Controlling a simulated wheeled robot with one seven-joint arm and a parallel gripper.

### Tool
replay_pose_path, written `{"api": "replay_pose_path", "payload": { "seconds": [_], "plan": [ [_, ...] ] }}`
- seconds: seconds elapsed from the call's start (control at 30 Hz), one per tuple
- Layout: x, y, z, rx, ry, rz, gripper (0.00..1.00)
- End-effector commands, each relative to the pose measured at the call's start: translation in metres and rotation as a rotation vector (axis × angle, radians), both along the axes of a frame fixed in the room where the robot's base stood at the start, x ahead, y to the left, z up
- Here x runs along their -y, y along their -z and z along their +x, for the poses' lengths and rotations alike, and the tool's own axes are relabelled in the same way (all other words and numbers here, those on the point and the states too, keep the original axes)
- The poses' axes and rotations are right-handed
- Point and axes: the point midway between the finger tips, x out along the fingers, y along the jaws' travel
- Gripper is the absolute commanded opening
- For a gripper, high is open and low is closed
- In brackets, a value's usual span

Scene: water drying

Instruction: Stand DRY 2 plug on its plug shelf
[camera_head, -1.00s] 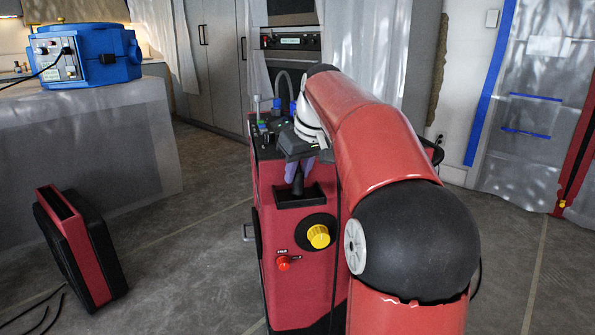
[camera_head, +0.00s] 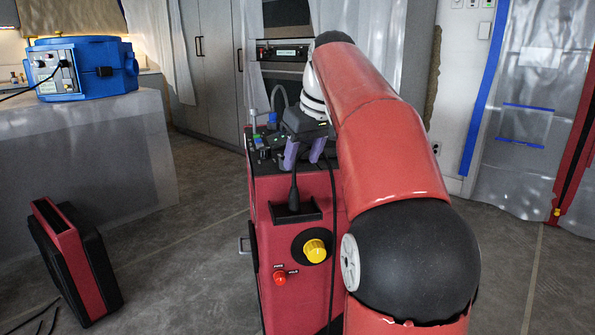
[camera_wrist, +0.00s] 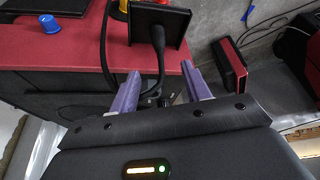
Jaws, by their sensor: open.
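A black plug (camera_head: 293,199) stands upright on a black plug shelf (camera_head: 311,214) on the front of the red machine. In the wrist view the plug (camera_wrist: 158,38) is on the shelf plate (camera_wrist: 176,22), its cord running from it toward the gap between my fingers. No DRY 2 label is readable. My gripper (camera_head: 303,165) is above the plug, with its two purple fingers apart. In the wrist view my gripper (camera_wrist: 160,82) also shows open, with no plug body between the fingertips. The lower cord is partly hidden by the gripper.
The red machine (camera_head: 277,225) carries a yellow knob (camera_head: 315,250), a red knob (camera_head: 280,279) and a cluttered top. A dark cord (camera_head: 333,230) hangs down its front. A blue unit (camera_head: 105,68) sits on the left counter. A red-black unit (camera_head: 75,255) stands on the floor.

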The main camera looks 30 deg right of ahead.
Motion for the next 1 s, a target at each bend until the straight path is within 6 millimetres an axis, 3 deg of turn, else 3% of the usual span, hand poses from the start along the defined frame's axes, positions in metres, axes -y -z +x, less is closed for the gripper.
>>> {"api": "replay_pose_path", "payload": {
  "seconds": [0.2, 0.4, 0.57, 0.77, 1.0],
  "plan": [
    [0.002, -0.025, -0.01, 0.0, 0.0, 0.0, 0.48],
    [0.0, -0.029, -0.013, -0.001, 0.0, 0.0, 0.48],
    [-0.031, -0.019, -0.024, -0.006, 0.011, -0.018, 0.48],
    [-0.097, 0.027, -0.075, 0.009, 0.062, -0.054, 0.48],
    [-0.143, 0.12, -0.162, 0.059, 0.113, -0.046, 0.48]
  ]
}}
